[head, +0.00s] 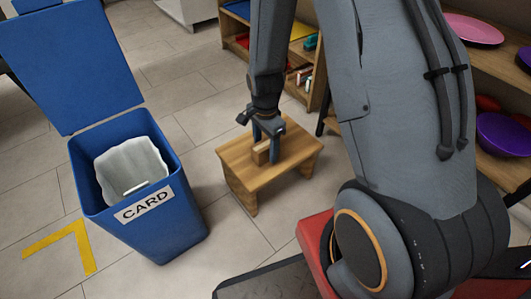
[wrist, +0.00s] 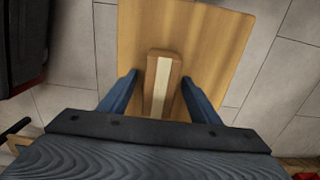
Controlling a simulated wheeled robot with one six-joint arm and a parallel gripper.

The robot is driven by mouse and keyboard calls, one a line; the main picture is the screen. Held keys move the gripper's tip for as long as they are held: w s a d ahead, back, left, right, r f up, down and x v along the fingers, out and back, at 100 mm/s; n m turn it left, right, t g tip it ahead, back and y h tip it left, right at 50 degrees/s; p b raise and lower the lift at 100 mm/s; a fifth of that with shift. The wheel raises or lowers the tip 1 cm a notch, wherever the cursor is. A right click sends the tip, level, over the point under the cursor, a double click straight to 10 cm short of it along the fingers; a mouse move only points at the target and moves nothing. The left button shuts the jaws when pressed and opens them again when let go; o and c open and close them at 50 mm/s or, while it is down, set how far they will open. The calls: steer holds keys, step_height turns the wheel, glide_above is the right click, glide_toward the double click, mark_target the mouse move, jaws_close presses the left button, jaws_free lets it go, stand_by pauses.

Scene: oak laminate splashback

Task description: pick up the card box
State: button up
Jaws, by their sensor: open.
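The card box (head: 262,152) is a small brown box on top of a wooden stool (head: 238,168). In the wrist view the box (wrist: 175,84) shows a pale strip along its middle and lies between my two fingers. My gripper (head: 267,141) is over the stool, pointing down at the box. In the wrist view my gripper (wrist: 162,98) is open, with a gap between each finger and the box. The near end of the box is hidden behind the gripper body.
A blue bin (head: 158,220) labelled CARD stands left of the stool with its lid open and a pale liner inside. Yellow tape (head: 84,248) marks the floor beside it. Wooden shelves (head: 478,58) with bowls stand at the right. Tiled floor is clear between bin and stool.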

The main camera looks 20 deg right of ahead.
steer(key=shift+f, duration=0.75)
steer(key=shift+r, duration=0.1)
steer(key=c, duration=1.1)
